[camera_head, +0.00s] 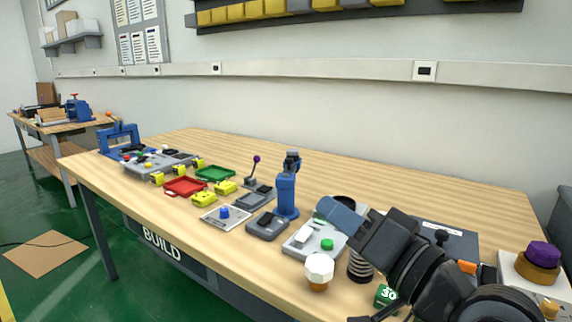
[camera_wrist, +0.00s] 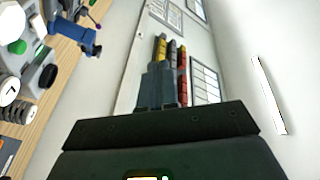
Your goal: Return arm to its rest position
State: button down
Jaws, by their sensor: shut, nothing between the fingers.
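My gripper (camera_head: 338,213) is at the end of my dark arm, which reaches in from the lower right in the head view. Its blue-grey fingers are over the right part of the wooden workbench (camera_head: 400,190). In the wrist view the fingers (camera_wrist: 158,88) are together with nothing between them, pointing toward the wall. The wrist view is tilted, with the bench at its left. My arm hides part of the devices behind it.
A blue upright device (camera_head: 287,190) stands left of my gripper. A grey box with a green button (camera_head: 327,244), a white knob (camera_head: 319,268) and a spring (camera_head: 360,266) are close below it. A purple-topped button (camera_head: 542,255) is at the right. The bench's back is clear.

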jog(key=s+d+f+m+t+h, duration=0.1)
jog(key=s+d+f+m+h, duration=0.3)
jog(key=s+f, duration=0.45)
jog(key=s+d+f+m+t+h, duration=0.1)
jog(key=s+d+f+m+h, duration=0.1)
jog(key=s+f+h, duration=0.55)
jog(key=s+d+f+n+g, duration=0.1)
jog(key=s+d+n, duration=0.1)
jog(key=s, duration=0.6)
jog(key=s+d+n, duration=0.3)
jog(key=s, duration=0.5)
jog(key=s+d+f+n+g+p, duration=0.1)
jog(key=s+d+n, duration=0.2)
jog(key=s, duration=0.5)
jog(key=shift+d+f+g, duration=0.3)
